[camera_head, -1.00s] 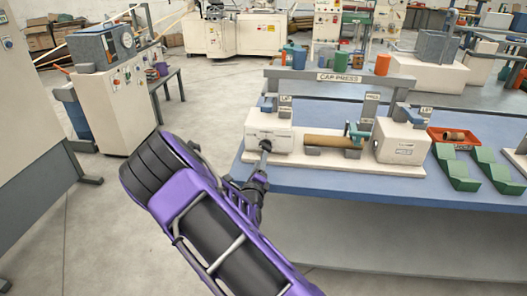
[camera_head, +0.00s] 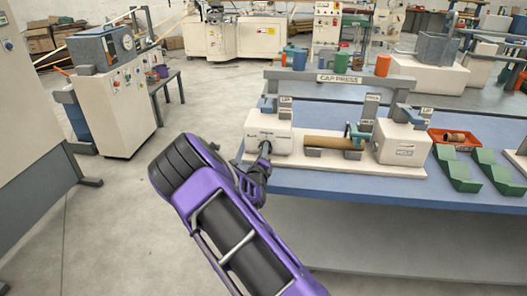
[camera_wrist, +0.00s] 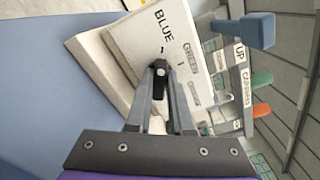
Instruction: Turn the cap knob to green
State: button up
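The cap knob (camera_wrist: 159,84) is small and dark, on the front of a white press box (camera_head: 270,134). In the wrist view, BLUE and GREEN are printed on the box face beyond the knob, each with a short tick mark, and more labels lie to the right. My gripper (camera_wrist: 160,76) has its two grey fingers on either side of the knob, close against it, and appears shut on it. The fingers partly cover the knob, so I cannot tell which label it points to. In the head view, my gripper (camera_head: 264,156) reaches the box front and hides the knob.
A brown tube (camera_head: 330,142) lies on the white base right of the box, facing a second white box (camera_head: 402,145). The CAP PRESS beam (camera_head: 340,78) spans above. Green blocks (camera_head: 455,170) and an orange tray (camera_head: 455,138) stand to the right on the blue table (camera_head: 340,183).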

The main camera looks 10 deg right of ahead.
grip_shut()
jog(key=shift+m, duration=0.3)
jog(key=shift+d+r+m+p, duration=0.1)
jog(key=shift+r+m+p, duration=0.05)
jog(key=shift+m+p, duration=0.55)
jog(key=m, duration=0.2)
jog(key=shift+m, duration=0.4)
jog(key=m, duration=0.3)
jog(key=shift+s+d+m, duration=0.1)
jog(key=shift+m, duration=1.8)
jog(key=shift+b, duration=0.3)
